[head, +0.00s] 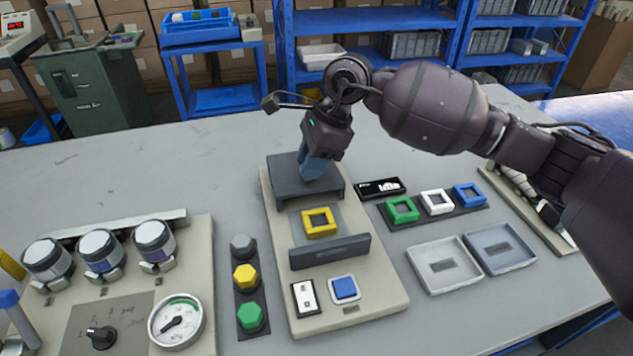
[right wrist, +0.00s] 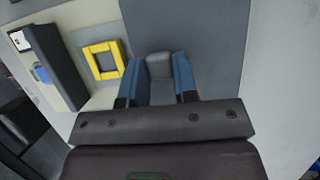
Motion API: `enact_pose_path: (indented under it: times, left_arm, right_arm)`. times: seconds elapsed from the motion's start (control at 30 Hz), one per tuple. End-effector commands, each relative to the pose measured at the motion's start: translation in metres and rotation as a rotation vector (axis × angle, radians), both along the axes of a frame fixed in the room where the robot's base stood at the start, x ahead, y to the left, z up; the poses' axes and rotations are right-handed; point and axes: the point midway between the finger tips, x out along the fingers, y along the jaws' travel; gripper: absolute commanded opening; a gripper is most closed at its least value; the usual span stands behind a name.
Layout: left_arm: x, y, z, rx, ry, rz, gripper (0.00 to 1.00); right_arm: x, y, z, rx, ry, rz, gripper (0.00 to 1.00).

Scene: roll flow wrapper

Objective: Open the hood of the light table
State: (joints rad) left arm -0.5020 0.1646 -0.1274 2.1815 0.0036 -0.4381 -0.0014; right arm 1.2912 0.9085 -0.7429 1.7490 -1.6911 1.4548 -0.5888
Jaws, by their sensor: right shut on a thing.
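The light table (head: 385,298) is a beige base in the middle of the bench. Its dark grey hood (head: 287,183) lies at the back of the base, behind a yellow square frame (head: 319,222). My right gripper (head: 316,167) points down onto the hood from above. In the right wrist view its two blue fingers (right wrist: 161,76) are shut on a grey knob (right wrist: 159,65) on the hood (right wrist: 216,40). The yellow frame (right wrist: 104,60) shows to the left there. The gripper hides the knob in the head view. My left gripper is not in view.
A dark upright bar (head: 330,251), a rocker switch (head: 305,298) and a blue button (head: 345,288) are at the front of the base. Coloured frames (head: 402,209) and shallow trays (head: 443,264) lie to the right. A gauge panel (head: 110,330) and coloured knobs (head: 245,276) stand left.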

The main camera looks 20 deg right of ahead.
Motion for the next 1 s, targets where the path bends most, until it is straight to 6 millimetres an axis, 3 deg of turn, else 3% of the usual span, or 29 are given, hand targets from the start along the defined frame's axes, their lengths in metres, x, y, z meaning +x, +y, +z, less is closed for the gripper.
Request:
enact_pose_path:
  times: [0.13, 0.47, 0.5, 0.63, 1.0]
  left_arm:
    - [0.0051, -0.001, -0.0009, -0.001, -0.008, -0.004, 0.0]
    - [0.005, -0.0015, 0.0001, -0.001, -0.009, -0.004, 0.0]
    - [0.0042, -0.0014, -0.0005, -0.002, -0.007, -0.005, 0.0]
    - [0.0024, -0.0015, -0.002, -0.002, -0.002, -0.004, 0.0]
    - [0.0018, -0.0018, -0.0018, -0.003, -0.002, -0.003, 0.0]
  right_arm:
    - [0.0141, 0.0, -0.0028, 0.0, 0.004, 0.001, 0.0]
    - [0.016, -0.0002, -0.0005, 0.0, 0.002, 0.0, 0.0]
    - [0.016, -0.0001, -0.0004, 0.0, 0.002, 0.0, 0.3]
    - [0.0159, -0.0001, -0.0003, 0.0, 0.002, 0.0, 0.5]
    - [0.016, -0.0015, 0.0037, 0.0, 0.0, 0.0, 0.53]
